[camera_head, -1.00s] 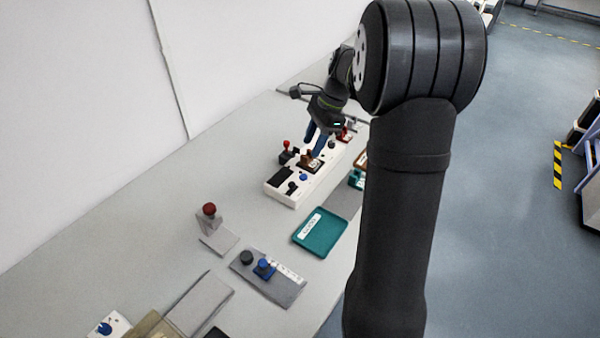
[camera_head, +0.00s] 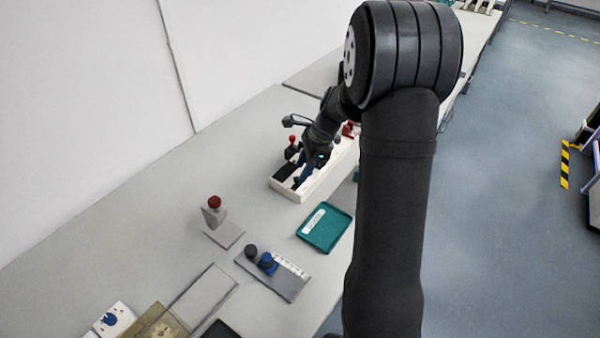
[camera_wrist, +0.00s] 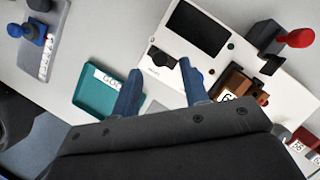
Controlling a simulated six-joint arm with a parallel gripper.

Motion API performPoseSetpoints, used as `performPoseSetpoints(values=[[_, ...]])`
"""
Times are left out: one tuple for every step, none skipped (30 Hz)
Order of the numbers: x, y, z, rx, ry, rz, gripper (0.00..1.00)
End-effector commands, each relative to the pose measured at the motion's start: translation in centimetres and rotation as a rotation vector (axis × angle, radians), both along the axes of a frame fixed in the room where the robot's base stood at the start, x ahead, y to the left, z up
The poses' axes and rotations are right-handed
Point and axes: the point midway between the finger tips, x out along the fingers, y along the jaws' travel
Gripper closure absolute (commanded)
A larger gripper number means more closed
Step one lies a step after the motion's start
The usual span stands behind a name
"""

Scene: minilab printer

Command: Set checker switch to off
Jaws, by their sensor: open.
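A white device (camera_wrist: 178,81), likely the checker, has a dark screen (camera_wrist: 197,28) and lies on the table; it also shows in the head view (camera_head: 318,187). A small black knob or switch (camera_wrist: 158,57) sits on its face below the screen; its setting is too small to tell. A red-tipped lever (camera_wrist: 295,38) stands at the device's far edge; it also shows in the head view (camera_head: 292,141). My gripper (camera_wrist: 160,68) is open and empty, its blue fingertips either side of the black knob in the wrist view. Contact cannot be told. In the head view my gripper (camera_head: 303,174) covers part of the device.
A brown block (camera_wrist: 236,84) sits on the device beside the right finger. A teal tray (camera_head: 325,228), a grey plate with black and blue knobs (camera_head: 272,275) and a red-knobbed stand (camera_head: 214,202) lie nearer. Bare table is left of the device.

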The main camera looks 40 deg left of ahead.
Motion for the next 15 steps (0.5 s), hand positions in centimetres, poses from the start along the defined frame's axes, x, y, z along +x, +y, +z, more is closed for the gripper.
performPoseSetpoints(values=[[-0.3,0.2,-0.8,-0.002,0.003,0.002,0.59],[-0.4,0.4,-1.1,-0.001,0.002,0.002,0.59],[-0.5,0.5,-1.5,0.0,0.002,0.002,0.59],[-0.5,0.6,-1.7,-0.001,0.001,0.002,0.59],[-0.6,0.6,-2.0,-0.001,0.001,0.002,0.59],[-0.7,0.7,-2.2,0.0,0.0,0.001,0.59],[-0.7,0.7,-2.3,0.0,0.0,0.001,0.59],[-0.7,0.7,-2.4,0.0,0.0,0.001,0.59],[-0.7,0.7,-2.5,0.0,0.0,0.001,0.59],[-0.7,0.8,-2.6,0.0,0.0,0.001,0.59],[-0.8,0.8,-2.6,0.0,0.0,0.001,0.59],[-0.8,0.8,-2.6,0.0,0.0,0.001,0.59],[-0.7,0.8,-2.6,0.0,0.0,0.001,0.59],[-0.7,0.8,-2.6,0.0,0.0,0.001,0.59],[-0.7,0.8,-2.6,0.0,0.0,0.001,0.59]])
